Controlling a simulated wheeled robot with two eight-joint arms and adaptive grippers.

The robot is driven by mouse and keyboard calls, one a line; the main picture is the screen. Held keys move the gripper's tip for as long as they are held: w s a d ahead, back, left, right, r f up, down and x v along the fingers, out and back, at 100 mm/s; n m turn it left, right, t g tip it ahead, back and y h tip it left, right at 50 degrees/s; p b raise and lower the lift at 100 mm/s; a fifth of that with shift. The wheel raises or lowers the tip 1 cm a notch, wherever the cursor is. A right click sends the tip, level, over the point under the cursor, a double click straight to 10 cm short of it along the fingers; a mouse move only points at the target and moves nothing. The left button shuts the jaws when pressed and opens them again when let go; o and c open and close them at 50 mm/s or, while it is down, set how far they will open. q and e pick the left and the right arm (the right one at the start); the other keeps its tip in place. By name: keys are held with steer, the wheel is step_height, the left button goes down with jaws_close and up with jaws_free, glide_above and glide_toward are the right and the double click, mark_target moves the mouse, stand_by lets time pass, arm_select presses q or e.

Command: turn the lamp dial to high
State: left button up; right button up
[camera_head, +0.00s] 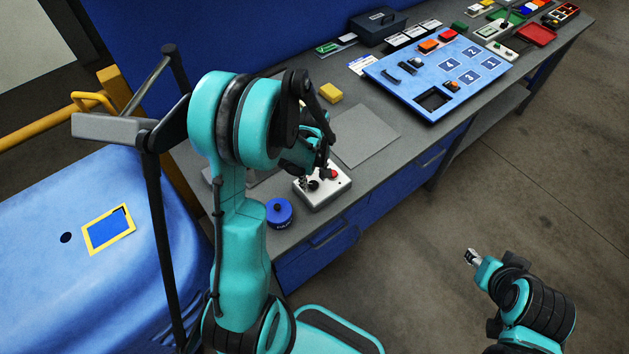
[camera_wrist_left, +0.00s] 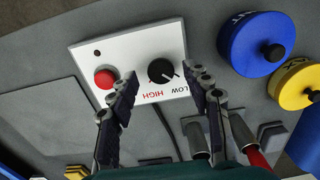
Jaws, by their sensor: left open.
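The lamp control box (camera_head: 335,192) is a white box near the bench's front edge. In the left wrist view, the box (camera_wrist_left: 132,54) carries a black dial (camera_wrist_left: 162,71) and a red button (camera_wrist_left: 105,78). The dial's white mark points to the lower right, on the side of the LOW label; a red HIGH label sits below the dial. My left gripper (camera_wrist_left: 163,82) is open, its fingers on either side of the dial in this view; contact is not clear. In the head view it hides part of the box. My right gripper (camera_head: 471,257) hangs over the floor, apart from the bench.
A blue round weight (camera_head: 279,213) stands close beside the box; it also shows in the left wrist view (camera_wrist_left: 245,45) near a yellow one (camera_wrist_left: 292,85). A grey plate (camera_head: 366,135) lies behind the box. A blue panel (camera_head: 405,85) is farther along the bench.

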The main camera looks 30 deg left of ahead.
arm_select(q)
steer(key=shift+f, duration=0.45)
jaws_close()
